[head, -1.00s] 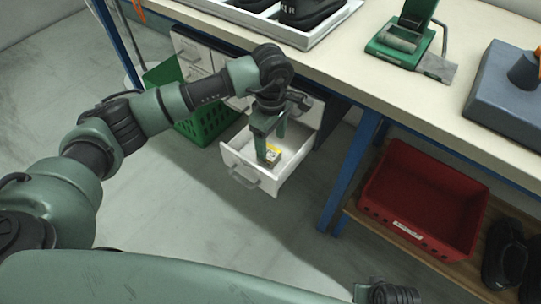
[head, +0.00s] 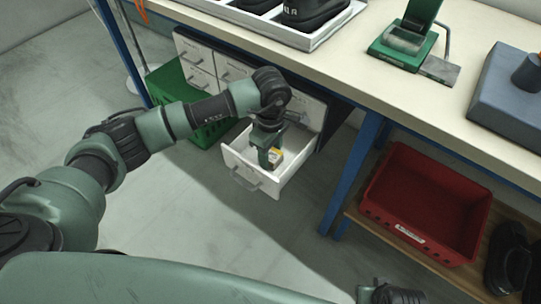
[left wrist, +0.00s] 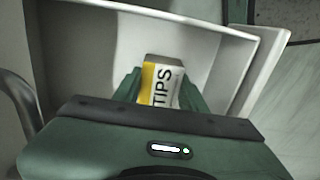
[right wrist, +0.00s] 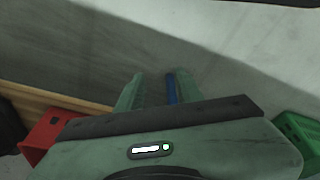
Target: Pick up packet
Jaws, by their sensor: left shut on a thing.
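The packet (left wrist: 161,84) is a small yellow and white box with "TIPS" printed on it. It is inside the open white drawer (left wrist: 95,14), which also shows in the head view (head: 240,160). My left gripper (left wrist: 159,83) reaches down into the drawer and is shut on the packet, one finger on each side. In the head view the packet (head: 277,157) is partly hidden by my left gripper (head: 270,158). I cannot tell whether it touches the drawer floor. My right gripper (right wrist: 158,82) is open and empty, away from the drawer.
The drawer unit (head: 195,62) stands under the workbench (head: 400,85), with a green crate (head: 165,80) at its left. A blue bench leg (head: 352,175) stands right of the drawer. A red crate (head: 425,205) and black shoes (head: 508,258) sit on the lower shelf.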

